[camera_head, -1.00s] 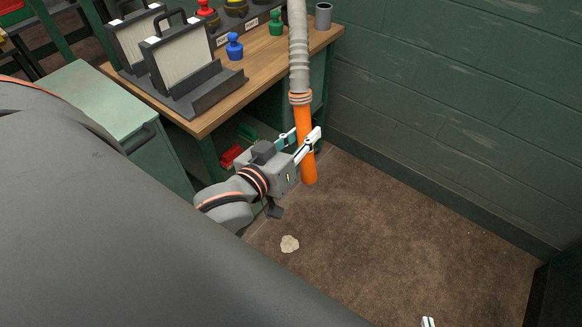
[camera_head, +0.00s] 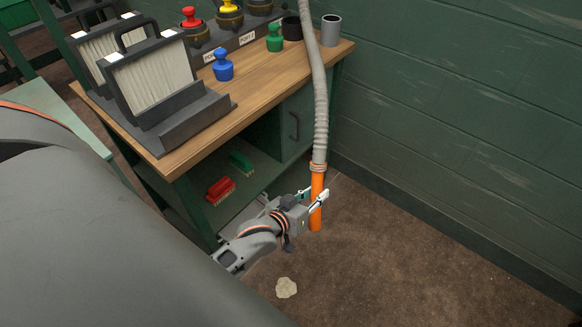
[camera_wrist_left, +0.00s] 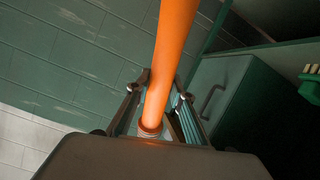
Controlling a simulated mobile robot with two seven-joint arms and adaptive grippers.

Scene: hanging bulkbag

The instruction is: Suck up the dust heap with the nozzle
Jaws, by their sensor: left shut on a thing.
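The orange nozzle (camera_head: 316,205) hangs nearly upright at the end of a grey ribbed hose (camera_head: 320,105). My left gripper (camera_head: 321,196) is shut on the nozzle. In the left wrist view the nozzle (camera_wrist_left: 172,60) runs between the two fingers of my left gripper (camera_wrist_left: 158,100). The dust heap (camera_head: 286,288) is a small pale patch on the brown floor. In the head view it lies below and to the left of the nozzle's lower end, apart from it. My right gripper is not in view.
A wooden workbench (camera_head: 262,85) stands behind, with filter panels (camera_head: 152,78) and blue (camera_head: 222,65) and green (camera_head: 275,38) knobs on top. Red (camera_head: 220,190) and green brushes lie on its lower shelf. A green wall (camera_head: 460,110) bounds the right. Floor right of the heap is clear.

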